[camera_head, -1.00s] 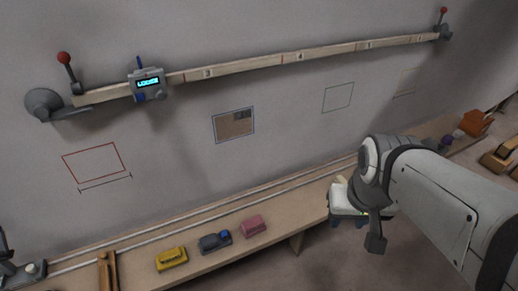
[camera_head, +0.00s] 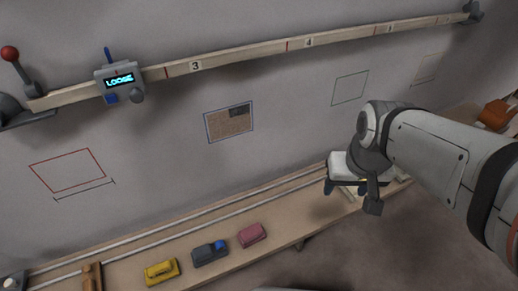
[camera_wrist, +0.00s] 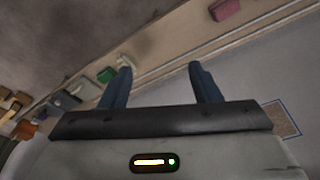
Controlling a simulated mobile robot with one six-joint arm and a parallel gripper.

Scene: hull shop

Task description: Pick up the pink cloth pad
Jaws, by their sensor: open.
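The pink cloth pad (camera_head: 251,235) lies on the wooden bench below the wall, at the right end of a short row of small blocks. It also shows at the top of the wrist view (camera_wrist: 225,9). My gripper (camera_head: 345,190) is up and to the right of the pad in the head view, apart from it. In the wrist view its two blue fingers (camera_wrist: 158,80) are spread wide with nothing between them.
A dark grey block with a blue knob (camera_head: 209,253) and a yellow block (camera_head: 161,272) lie left of the pad. A rail (camera_head: 250,53) with a display box reading LOOSE (camera_head: 120,82) runs along the wall. A green object (camera_wrist: 106,75) lies farther along the bench.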

